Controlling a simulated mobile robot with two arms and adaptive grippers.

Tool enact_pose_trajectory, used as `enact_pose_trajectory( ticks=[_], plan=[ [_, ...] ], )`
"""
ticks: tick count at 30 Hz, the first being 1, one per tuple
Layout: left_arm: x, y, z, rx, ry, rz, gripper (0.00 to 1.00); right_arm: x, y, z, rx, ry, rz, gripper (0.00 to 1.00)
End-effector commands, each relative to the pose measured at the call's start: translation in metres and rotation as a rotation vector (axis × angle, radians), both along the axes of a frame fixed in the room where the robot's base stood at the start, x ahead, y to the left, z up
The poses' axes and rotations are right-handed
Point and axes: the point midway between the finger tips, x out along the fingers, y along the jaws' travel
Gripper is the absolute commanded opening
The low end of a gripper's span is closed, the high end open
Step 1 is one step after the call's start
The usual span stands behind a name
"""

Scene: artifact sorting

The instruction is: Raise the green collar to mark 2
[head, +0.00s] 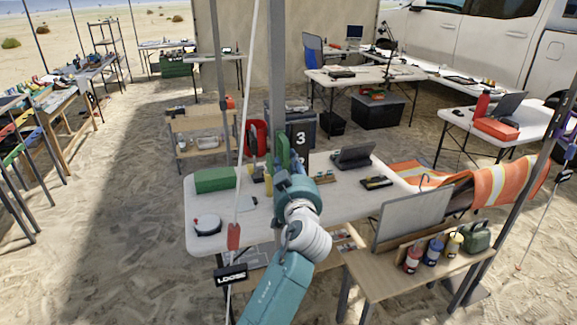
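A grey upright pole (277,70) stands in front of the white table. The green collar (283,150) appears to be the green piece on this pole, just left of a dark plate (300,137) with a white 3. Part of another figure shows lower on the plate, mostly hidden. My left gripper (282,172) is at the pole, at the lower part of the green piece. My teal arm and wrist hide its fingers, so I cannot tell whether they are closed or touching the collar. My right gripper is not in view.
A pale rope with a red piece (234,237) and a LOOSE tag (230,274) hangs left of my arm. A wooden bench (395,283) with bottles stands right.

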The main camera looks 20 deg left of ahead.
Motion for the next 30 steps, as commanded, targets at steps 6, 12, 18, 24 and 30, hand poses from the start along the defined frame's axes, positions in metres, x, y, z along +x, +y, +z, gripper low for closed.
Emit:
enact_pose_trajectory(
  ticks=[6, 12, 18, 24, 30],
  plan=[
    [0.0, 0.0, -0.001, 0.0, 0.002, 0.0, 0.36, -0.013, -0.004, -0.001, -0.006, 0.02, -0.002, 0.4],
    [0.0, 0.0, 0.007, -0.003, -0.001, 0.0, 0.36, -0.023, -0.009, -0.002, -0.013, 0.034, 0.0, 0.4],
    [0.0, 0.0, 0.043, -0.004, -0.005, 0.0, 0.36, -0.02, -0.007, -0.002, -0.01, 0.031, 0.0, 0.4],
    [0.0, 0.0, 0.08, -0.004, -0.004, -0.001, 0.36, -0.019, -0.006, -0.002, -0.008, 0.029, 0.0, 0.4],
    [0.001, 0.0, 0.097, -0.001, 0.001, 0.0, 0.36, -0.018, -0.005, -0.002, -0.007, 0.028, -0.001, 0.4]
  ],
)
